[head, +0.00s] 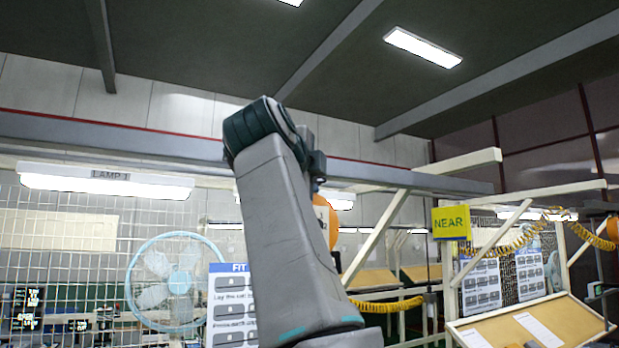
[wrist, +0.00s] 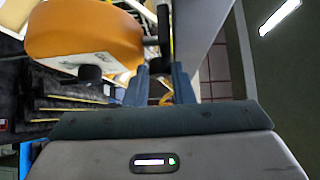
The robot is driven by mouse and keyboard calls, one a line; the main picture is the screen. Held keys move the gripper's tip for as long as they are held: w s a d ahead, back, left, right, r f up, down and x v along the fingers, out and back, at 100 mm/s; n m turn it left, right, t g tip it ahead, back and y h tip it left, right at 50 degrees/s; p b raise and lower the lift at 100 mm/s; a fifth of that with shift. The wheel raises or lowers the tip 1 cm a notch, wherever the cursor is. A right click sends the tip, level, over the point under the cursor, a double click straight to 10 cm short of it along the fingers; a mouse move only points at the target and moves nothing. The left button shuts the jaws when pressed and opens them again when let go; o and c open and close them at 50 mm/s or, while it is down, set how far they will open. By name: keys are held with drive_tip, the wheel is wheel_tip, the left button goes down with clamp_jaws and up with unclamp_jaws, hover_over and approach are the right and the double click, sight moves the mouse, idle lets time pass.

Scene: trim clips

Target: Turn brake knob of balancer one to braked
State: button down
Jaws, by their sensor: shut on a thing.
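The orange balancer (wrist: 85,35) fills the upper left of the wrist view, with a pale label on its lower face. In the head view a sliver of an orange balancer (head: 326,216) shows behind my arm. A black round knob (wrist: 90,73) sticks out of its underside, left of my fingers. My gripper (wrist: 161,72) is shut, its two blue-grey fingers on either side of a dark knob-like part (wrist: 163,35) beside the balancer. I take this for the brake knob; its setting cannot be read. In the head view my arm hides the fingers.
A grey beam (head: 110,133) runs overhead behind my arm. A yellow NEAR sign (head: 451,222) and a yellow coiled hose (head: 515,243) hang at right. A fan (head: 170,283) and a wire mesh stand at left, under a lamp (head: 105,181).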

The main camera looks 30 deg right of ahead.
drive_tip(key=c, duration=1.2)
unclamp_jaws()
drive_tip(key=shift+d, duration=0.1)
drive_tip(key=shift+c, duration=0.2)
drive_tip(key=v, duration=1.4)
drive_tip(key=shift+b, duration=0.45)
drive_tip(key=shift+w, duration=0.1)
